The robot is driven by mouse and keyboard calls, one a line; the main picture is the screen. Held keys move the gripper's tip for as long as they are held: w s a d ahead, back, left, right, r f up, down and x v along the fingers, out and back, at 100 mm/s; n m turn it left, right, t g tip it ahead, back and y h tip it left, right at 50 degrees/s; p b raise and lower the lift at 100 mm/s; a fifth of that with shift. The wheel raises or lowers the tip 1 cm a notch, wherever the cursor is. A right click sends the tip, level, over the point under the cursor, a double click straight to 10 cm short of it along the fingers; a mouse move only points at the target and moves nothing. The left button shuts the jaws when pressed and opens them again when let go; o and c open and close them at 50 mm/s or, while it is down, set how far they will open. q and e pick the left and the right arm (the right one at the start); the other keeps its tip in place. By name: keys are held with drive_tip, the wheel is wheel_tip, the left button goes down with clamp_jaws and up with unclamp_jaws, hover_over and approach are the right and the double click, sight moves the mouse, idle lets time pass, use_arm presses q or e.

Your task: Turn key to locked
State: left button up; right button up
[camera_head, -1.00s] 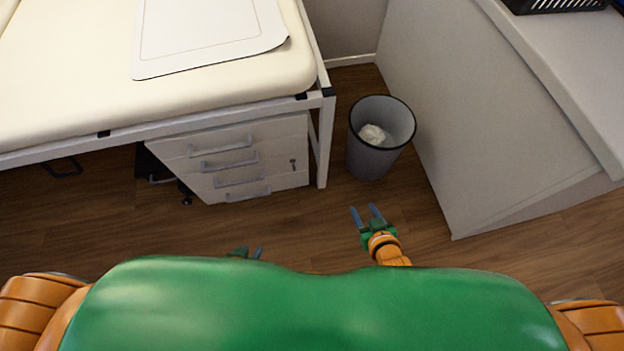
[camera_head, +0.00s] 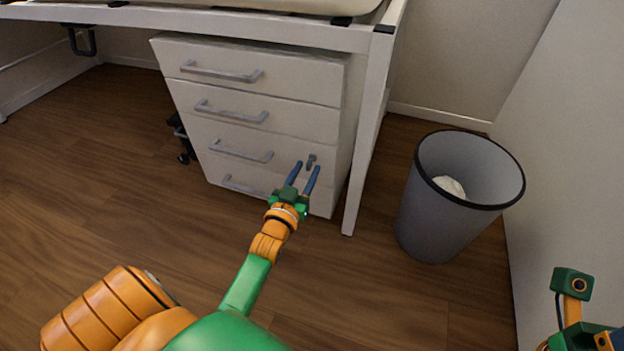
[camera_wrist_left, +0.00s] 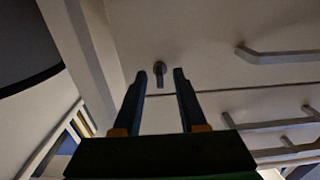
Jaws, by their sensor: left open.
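The key (camera_head: 311,160) is a small grey piece in the lock on the front of the white drawer cabinet (camera_head: 325,124), near its right edge. In the left wrist view the key (camera_wrist_left: 159,70) points down from its round lock. My left gripper (camera_head: 307,166) is open, its two blue fingers pointing at the cabinet front. In the wrist view the key appears between the fingertips (camera_wrist_left: 158,76), with a gap on each side; I see no contact. Part of my right arm shows at the lower right edge; its fingers are not clear.
A table leg (camera_head: 368,140) stands just right of the cabinet, and the table frame (camera_head: 230,28) runs above it. A grey bin (camera_head: 425,215) with crumpled white paper (camera_head: 449,186) stands to the right. Wooden floor (camera_head: 110,200) is clear at the left.

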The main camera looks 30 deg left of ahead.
use_arm(q)
drive_tip(key=shift+x, duration=0.8)
drive_tip(key=shift+s, duration=0.1)
clamp_jaws()
